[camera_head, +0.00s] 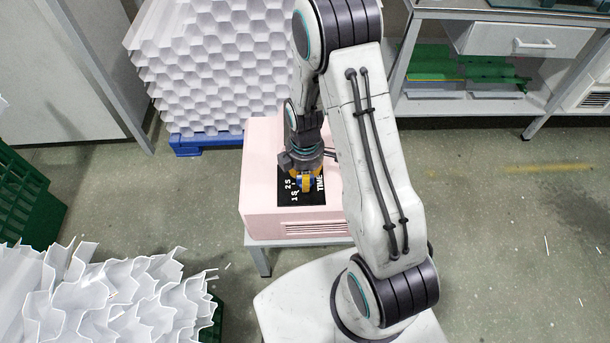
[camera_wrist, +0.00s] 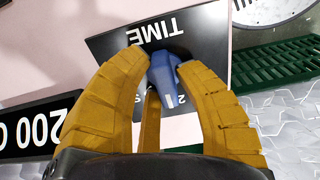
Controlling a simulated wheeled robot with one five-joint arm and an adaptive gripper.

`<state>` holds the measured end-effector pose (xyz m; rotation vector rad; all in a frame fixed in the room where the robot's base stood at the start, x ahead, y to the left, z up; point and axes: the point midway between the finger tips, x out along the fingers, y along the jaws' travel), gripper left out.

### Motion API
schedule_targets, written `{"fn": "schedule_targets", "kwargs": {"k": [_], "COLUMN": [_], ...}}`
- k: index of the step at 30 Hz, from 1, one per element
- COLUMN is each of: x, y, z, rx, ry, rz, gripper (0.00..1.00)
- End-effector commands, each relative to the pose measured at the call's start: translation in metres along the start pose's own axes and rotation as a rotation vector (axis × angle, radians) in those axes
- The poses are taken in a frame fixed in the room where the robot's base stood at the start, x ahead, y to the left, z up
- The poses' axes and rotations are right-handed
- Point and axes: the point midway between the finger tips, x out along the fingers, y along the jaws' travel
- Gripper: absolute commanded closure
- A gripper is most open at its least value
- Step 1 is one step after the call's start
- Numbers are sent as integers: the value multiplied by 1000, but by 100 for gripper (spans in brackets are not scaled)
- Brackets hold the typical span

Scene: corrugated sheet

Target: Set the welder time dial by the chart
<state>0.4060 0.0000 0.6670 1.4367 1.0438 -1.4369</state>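The pink welder (camera_head: 263,215) stands in the middle of the head view, with a black TIME panel (camera_head: 286,199) on top. The panel shows the marks 1 S and 2 S; others are hidden by my arm. In the wrist view the panel (camera_wrist: 212,28) appears upside down, with the blue time dial (camera_wrist: 165,70) on it. My gripper (camera_head: 305,182) is over the panel with its yellow fingertips (camera_wrist: 163,60) on both sides of the dial, seemingly touching it. The dial's pointer end slants toward the lower right in the wrist view, near a 2. No chart is readable.
A black sign reading 200 0 (camera_wrist: 35,125) is at the left of the wrist view. White corrugated sheets are stacked behind the welder (camera_head: 215,60) and at the lower left (camera_head: 90,300). A green crate (camera_head: 25,200) is at the left.

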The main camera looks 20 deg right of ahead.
Motion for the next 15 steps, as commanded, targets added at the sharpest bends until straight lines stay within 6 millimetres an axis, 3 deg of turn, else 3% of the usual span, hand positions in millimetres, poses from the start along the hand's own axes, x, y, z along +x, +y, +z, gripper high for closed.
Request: {"fn": "schedule_targets", "kwargs": {"k": [9,15], "x": [0,0], "y": [0,0], "z": [0,0], "rx": [0,3], "ry": [0,0], "rz": [0,0], "gripper": [100,100]}}
